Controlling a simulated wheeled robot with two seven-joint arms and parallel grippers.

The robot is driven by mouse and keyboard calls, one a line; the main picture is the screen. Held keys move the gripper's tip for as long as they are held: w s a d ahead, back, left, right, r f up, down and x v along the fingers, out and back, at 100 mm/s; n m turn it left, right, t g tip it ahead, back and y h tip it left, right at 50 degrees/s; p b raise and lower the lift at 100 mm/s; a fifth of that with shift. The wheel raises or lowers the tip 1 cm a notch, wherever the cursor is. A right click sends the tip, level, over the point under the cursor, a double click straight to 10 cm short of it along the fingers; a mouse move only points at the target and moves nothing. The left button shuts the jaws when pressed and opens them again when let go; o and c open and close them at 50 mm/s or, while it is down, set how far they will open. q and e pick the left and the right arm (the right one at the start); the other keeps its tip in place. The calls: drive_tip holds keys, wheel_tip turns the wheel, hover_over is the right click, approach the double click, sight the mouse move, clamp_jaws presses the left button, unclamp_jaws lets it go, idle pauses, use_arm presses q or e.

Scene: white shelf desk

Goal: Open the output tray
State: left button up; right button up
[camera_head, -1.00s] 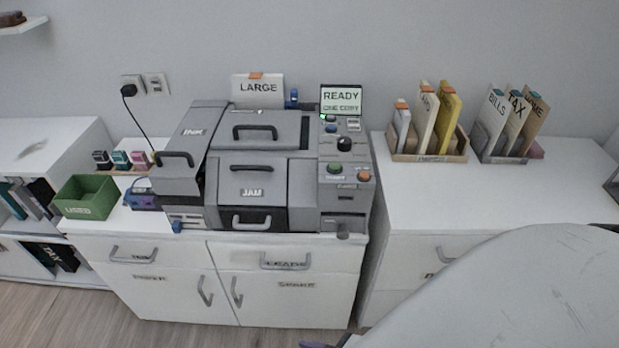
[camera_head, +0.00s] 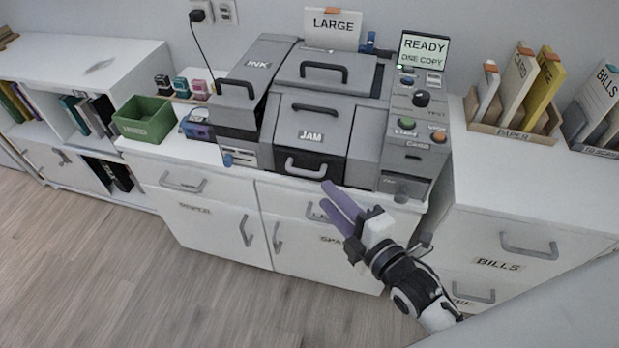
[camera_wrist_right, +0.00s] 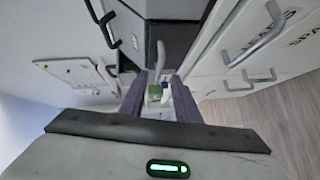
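The grey copier (camera_head: 365,145) stands on the white cabinet. Low on its front, below the JAM door (camera_head: 330,122), is a dark tray front with a light grey handle (camera_head: 305,170); it looks pushed in. No label for the output tray is readable. My right gripper (camera_head: 327,196) has purple fingers and is in front of the cabinet, just below and right of that handle, apart from it. In the right wrist view the fingers (camera_wrist_right: 160,92) are spread and empty, with a light handle on a dark front beyond them. My left gripper is not in view.
A green box (camera_head: 145,120) and a purple-blue item (camera_head: 198,125) stand left of the copier. Cabinet drawer handles (camera_head: 182,183) stick out below. A paper holder (camera_head: 512,130) stands on the right cabinet (camera_head: 500,190). The floor in front is clear.

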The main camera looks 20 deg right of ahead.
sight(307, 175)
drive_tip(key=x, duration=0.9)
clamp_jaws()
